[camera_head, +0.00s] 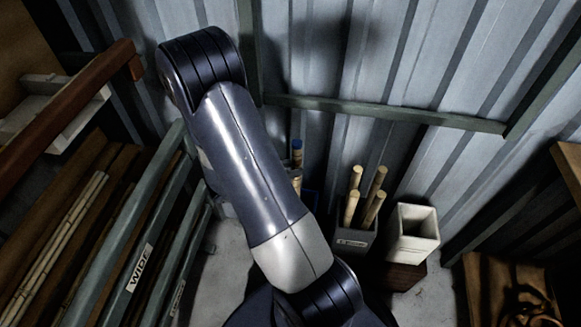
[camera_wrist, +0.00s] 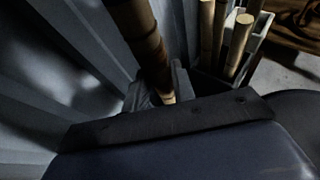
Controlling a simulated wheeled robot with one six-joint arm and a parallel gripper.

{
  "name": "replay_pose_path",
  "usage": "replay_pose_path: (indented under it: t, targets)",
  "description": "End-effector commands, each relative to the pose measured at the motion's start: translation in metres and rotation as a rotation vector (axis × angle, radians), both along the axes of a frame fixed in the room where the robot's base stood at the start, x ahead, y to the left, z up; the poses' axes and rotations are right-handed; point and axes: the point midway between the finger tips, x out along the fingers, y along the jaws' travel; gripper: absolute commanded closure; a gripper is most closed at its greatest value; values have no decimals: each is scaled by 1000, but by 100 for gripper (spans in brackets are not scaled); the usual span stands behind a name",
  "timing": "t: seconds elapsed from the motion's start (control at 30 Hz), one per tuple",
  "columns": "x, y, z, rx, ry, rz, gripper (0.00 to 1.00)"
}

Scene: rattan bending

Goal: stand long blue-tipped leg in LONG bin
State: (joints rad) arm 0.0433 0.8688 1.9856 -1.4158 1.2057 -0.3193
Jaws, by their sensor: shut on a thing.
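In the wrist view a brown cane pole (camera_wrist: 143,42), which looks like this leg, runs down to a pale lower end in or over the mouth of a grey bin (camera_wrist: 181,78). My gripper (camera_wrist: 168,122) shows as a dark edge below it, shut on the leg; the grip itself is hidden. A blue-edged bin (camera_head: 311,199) is partly hidden behind my arm. Whether the leg touches the bin floor cannot be seen.
A grey labelled bin (camera_head: 353,242) holds several pale rattan poles (camera_head: 352,207). A white bin (camera_head: 413,235) beside it looks empty. A rack marked WIDE (camera_head: 139,268) is at left. The corrugated wall (camera_head: 400,75) with a green rail (camera_head: 385,112) is close behind.

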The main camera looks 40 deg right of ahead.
Motion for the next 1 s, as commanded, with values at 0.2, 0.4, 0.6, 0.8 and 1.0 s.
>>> replay_pose_path:
  t: [0.2,0.4,0.6,0.8,1.0]
  targets:
    - [0,0,-22,0,0,0,100]
    - [0,0,-38,0,0,0,100]
    - [0,0,-49,0,0,0,100]
    - [0,0,-51,0,0,0,100]
    - [0,0,-50,0,0,0,74]
